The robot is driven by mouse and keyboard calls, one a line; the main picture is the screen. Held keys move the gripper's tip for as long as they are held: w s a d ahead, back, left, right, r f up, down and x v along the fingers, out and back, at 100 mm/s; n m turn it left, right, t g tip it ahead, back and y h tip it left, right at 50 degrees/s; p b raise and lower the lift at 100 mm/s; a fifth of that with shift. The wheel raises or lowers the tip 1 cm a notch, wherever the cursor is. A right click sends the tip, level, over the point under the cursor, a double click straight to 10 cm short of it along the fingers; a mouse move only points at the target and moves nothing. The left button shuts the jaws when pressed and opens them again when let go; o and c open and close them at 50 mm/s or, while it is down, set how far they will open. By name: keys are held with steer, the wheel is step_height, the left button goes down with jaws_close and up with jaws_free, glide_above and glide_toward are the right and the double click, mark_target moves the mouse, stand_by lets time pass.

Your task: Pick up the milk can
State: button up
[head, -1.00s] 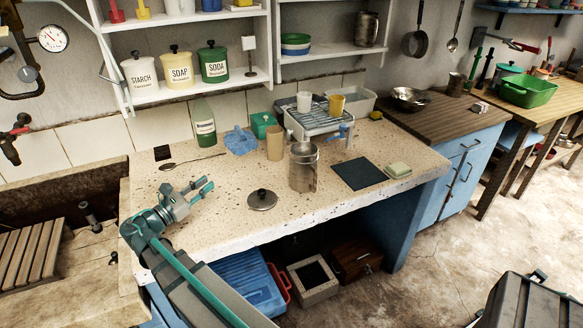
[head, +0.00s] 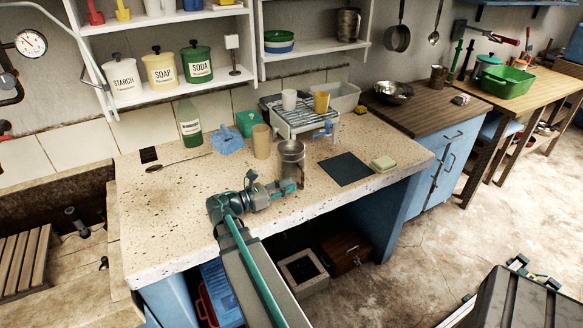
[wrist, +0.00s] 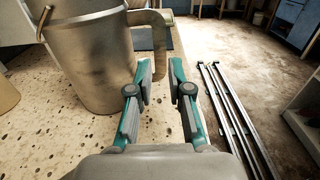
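The milk can, a dull metal cylinder (head: 291,155), stands upright on the speckled stone counter (head: 190,215). In the wrist view its body (wrist: 88,55) fills the upper left, with a side handle (wrist: 159,40) on its right and a thin wire at its left rim. My gripper (head: 296,183) is low over the counter at the can's near side. In the wrist view my gripper (wrist: 160,66) has its fingers apart, with the handle's lower end just ahead of or between the tips. I cannot tell if they touch.
A tan cup (head: 261,141) stands left of the can, a dish rack (head: 305,121) behind it. A dark mat (head: 345,169) and a pale sponge block (head: 383,163) lie to its right. The counter's front edge is close below my gripper.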

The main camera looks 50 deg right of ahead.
mark_target(303, 180)
steer(key=shift+p+x, duration=0.45)
steer(key=shift+x, duration=2.55)
jaws_close()
